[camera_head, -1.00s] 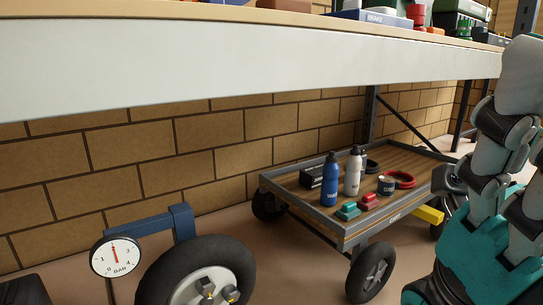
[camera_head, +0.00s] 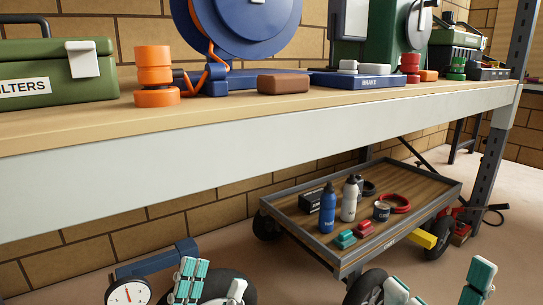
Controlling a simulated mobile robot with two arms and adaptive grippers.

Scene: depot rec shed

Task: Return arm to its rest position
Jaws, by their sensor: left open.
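My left gripper (camera_head: 212,287) shows at the bottom edge, left of centre, with its teal-padded finger and a white fingertip apart. It is open and nothing shows between its fingers. It overlaps the view of a black tyre behind it. My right gripper (camera_head: 438,287) shows at the bottom right, its teal and white fingers spread wide and empty. Only the finger ends of both grippers are in view; the arms are hidden below the frame.
A long shelf (camera_head: 250,135) crosses the view, carrying a green filters box (camera_head: 58,78), orange rings (camera_head: 155,75) and a blue reel (camera_head: 245,25). Below stands a cart (camera_head: 290,222) with bottles and small items. A pressure gauge (camera_head: 128,292) is at bottom left.

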